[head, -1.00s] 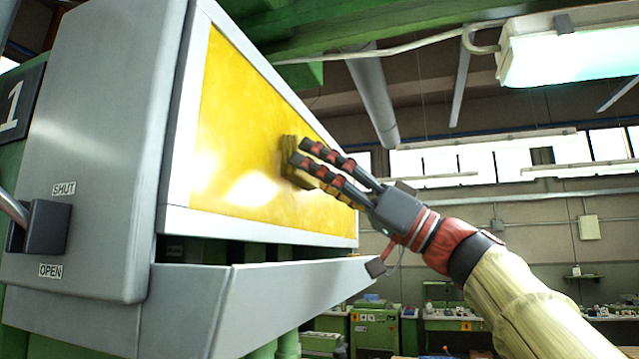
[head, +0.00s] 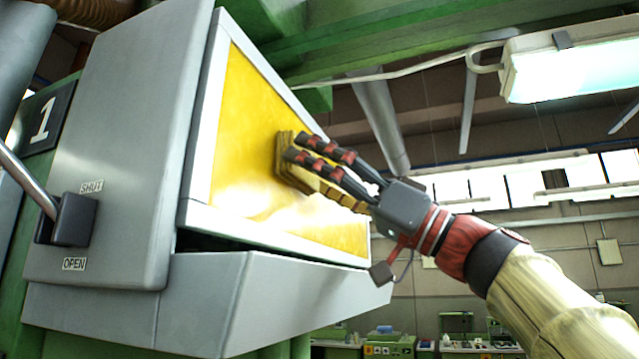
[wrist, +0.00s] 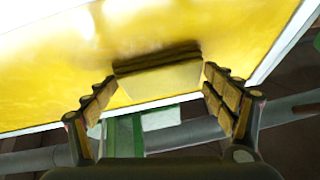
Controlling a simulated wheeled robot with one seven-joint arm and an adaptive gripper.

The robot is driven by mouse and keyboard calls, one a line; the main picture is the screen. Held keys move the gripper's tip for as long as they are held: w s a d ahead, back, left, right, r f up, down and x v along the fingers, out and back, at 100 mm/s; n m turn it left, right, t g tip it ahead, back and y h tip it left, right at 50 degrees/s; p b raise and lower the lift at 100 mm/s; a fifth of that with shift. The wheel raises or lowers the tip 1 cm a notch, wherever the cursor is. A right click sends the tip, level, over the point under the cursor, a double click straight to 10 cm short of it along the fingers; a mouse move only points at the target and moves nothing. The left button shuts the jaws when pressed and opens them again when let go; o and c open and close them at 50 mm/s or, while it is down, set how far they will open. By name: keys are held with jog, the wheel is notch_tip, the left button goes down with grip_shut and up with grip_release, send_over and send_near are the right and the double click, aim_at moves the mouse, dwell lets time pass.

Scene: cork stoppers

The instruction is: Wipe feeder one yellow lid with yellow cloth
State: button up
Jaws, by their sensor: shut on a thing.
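The yellow lid (head: 240,120) is a tilted panel in a pale frame on feeder one, with cloudy, pale patches and a bright glare along its lower part. The yellow cloth (head: 283,168) is a folded, darker yellow pad against the middle of the lid. My gripper (head: 297,148) reaches in from the right and is shut on the cloth, with its fingers on either side of it. In the wrist view, the cloth (wrist: 158,78) lies between the fingertips and seems to touch the lid (wrist: 220,30). The lid surface behind the cloth is hidden.
Feeder one has a grey housing (head: 120,150) with a number 1 sign (head: 44,118). A lever block (head: 68,222) sits between SHUT and OPEN labels. A grey trough (head: 250,295) juts out below the lid. Green beams (head: 400,30) and a lamp (head: 570,65) are overhead.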

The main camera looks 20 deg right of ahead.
aim_at(309, 189)
jog(key=s+a+f+b, duration=0.1)
jog(key=b, duration=0.1)
jog(key=s+a+f+b, duration=0.1)
jog(key=s+b, duration=0.1)
jog(key=s+a+f+b, duration=0.1)
jog(key=b, duration=0.2)
jog(key=shift+s+a+f, duration=0.15)
jog(key=shift+s, duration=0.15)
jog(key=shift+w+d+p, duration=0.15)
jog(key=shift+w+d, duration=0.55)
jog(key=shift+w, duration=0.25)
jog(key=shift+w+d+p, duration=0.1)
jog(key=shift+w+d, duration=0.6)
jog(key=shift+w, duration=0.3)
jog(key=shift+w+d+p, duration=0.15)
jog(key=shift+w+d, duration=0.55)
jog(key=shift+w, duration=0.25)
jog(key=w+d, duration=0.1)
jog(key=w, duration=0.1)
jog(key=w+d+p, duration=0.1)
jog(key=w+d, duration=0.1)
jog(key=w+d+p, duration=0.1)
jog(key=w, duration=0.1)
jog(key=shift+w+d, duration=0.3)
jog(key=shift+d, duration=0.1)
jog(key=shift+d, duration=0.1)
